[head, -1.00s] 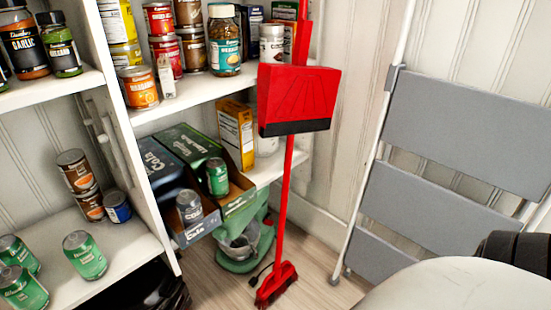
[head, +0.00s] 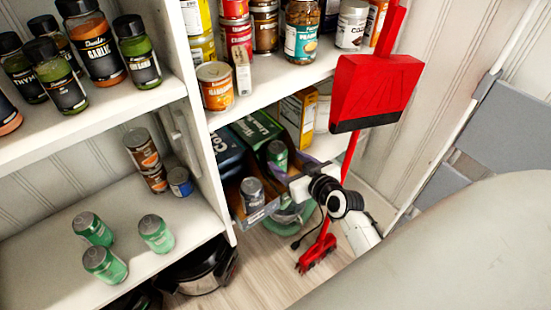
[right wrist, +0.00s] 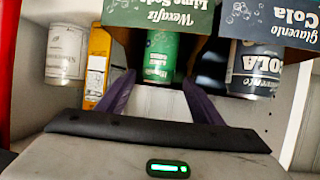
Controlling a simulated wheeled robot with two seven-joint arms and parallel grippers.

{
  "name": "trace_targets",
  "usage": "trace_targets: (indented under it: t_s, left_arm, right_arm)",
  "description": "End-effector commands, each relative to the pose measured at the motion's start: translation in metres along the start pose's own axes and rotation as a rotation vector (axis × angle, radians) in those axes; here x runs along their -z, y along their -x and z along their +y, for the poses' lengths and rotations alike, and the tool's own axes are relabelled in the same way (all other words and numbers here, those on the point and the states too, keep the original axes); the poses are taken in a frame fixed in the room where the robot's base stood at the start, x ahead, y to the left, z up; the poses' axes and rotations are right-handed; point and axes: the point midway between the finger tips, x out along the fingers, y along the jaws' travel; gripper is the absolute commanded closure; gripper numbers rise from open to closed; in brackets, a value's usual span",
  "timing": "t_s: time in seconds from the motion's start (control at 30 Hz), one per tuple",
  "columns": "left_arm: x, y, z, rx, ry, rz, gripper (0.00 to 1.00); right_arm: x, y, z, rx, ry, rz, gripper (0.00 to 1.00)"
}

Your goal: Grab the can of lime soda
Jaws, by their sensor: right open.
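A green lime soda can (head: 277,154) stands at the front of the open lime soda box (head: 257,128) on the low shelf. In the right wrist view the can (right wrist: 160,57) appears upside down, straight ahead. My right gripper (head: 299,168) is at the front of this box. In the right wrist view its two purple fingers (right wrist: 160,84) are spread, one to each side of the can's line. The can is not gripped; whether the tips overlap it is hard to tell. My left gripper is not in view.
A dark cola can (head: 252,192) in its box stands just left of the lime can. A yellow box (head: 298,118) and a pale can (right wrist: 67,52) are on the other side. A red broom and dustpan (head: 375,90) stand close to my right arm. Several green cans (head: 156,233) are on the left shelf.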

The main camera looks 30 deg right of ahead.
Motion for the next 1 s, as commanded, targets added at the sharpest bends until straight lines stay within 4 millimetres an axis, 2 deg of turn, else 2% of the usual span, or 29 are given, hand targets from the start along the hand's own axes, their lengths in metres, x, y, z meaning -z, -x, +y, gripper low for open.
trace_targets:
  t_s: [0.17, 0.43, 0.77, 1.0]
  left_arm:
    - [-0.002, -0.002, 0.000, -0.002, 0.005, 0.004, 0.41]
    - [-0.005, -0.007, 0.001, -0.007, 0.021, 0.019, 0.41]
    - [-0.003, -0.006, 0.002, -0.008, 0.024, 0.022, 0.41]
    - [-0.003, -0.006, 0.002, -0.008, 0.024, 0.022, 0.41]
  right_arm:
    - [0.000, -0.015, 0.000, 0.001, -0.001, 0.001, 0.40]
    - [0.001, -0.053, 0.002, 0.002, -0.002, 0.000, 0.40]
    - [0.003, -0.059, 0.002, 0.002, 0.000, -0.002, 0.40]
    - [0.002, -0.059, 0.002, 0.002, 0.000, -0.002, 0.80]
